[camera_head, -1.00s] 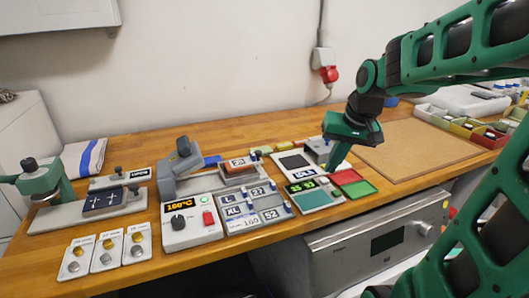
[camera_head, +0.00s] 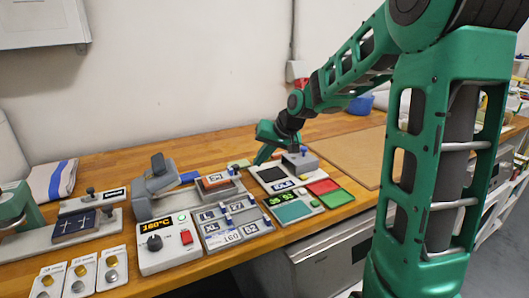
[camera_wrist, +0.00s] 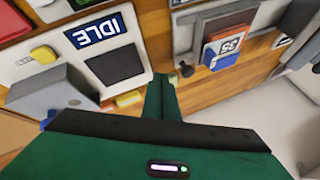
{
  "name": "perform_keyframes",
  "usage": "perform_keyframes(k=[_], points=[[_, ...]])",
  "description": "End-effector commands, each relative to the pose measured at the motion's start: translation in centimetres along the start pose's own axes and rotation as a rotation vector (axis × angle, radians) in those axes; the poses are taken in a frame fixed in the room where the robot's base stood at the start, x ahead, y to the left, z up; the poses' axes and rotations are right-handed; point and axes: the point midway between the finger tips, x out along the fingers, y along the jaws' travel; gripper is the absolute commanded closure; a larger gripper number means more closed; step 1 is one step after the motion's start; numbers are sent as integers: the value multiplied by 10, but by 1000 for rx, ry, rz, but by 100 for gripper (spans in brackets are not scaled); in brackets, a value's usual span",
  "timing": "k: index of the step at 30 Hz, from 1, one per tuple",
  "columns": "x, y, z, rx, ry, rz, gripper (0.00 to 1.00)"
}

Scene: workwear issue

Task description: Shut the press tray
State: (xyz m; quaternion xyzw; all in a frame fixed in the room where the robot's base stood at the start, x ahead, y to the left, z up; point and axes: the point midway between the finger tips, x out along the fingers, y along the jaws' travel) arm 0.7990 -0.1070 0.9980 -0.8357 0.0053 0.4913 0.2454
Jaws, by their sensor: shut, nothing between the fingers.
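The heat press (camera_head: 155,188) stands on the bench with its 160°C display lit and its grey head raised. Its grey tray (camera_head: 226,190) is pulled out to the right and carries an orange and white patch marked 35 (camera_head: 214,180). The patch also shows in the wrist view (camera_wrist: 226,46), with a small dark knob (camera_wrist: 187,69) on the tray's near edge. My gripper (camera_head: 258,162) is shut and empty, pointing down just right of the tray. In the wrist view my fingers (camera_wrist: 162,92) end close to the knob; whether they touch it I cannot tell.
A device reading IDLE (camera_head: 283,185) stands right of the tray, close to my fingers. Green and red trays (camera_head: 335,196) lie beyond it. Size plates (camera_head: 238,228) lie in front of the tray. The brown mat (camera_head: 355,155) at the right is clear.

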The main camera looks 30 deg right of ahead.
Motion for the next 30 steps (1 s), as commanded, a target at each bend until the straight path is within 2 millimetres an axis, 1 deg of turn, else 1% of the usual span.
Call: perform_keyframes(k=[1, 2, 3, 6, 10, 16, 25, 30], points=[[10, 0, 1, -1, -4, -2, 100], [15, -1, 2, -2, -4, -2, 100], [17, -9, 1, -4, -2, -2, 100], [24, -20, 2, -4, -1, -1, 100], [30, -29, 3, -2, -2, -1, 100], [33, -33, 3, -1, 0, 1, 100], [32, -33, 3, 1, 0, 1, 100], [31, -29, 2, 19, 9, 10, 100]])
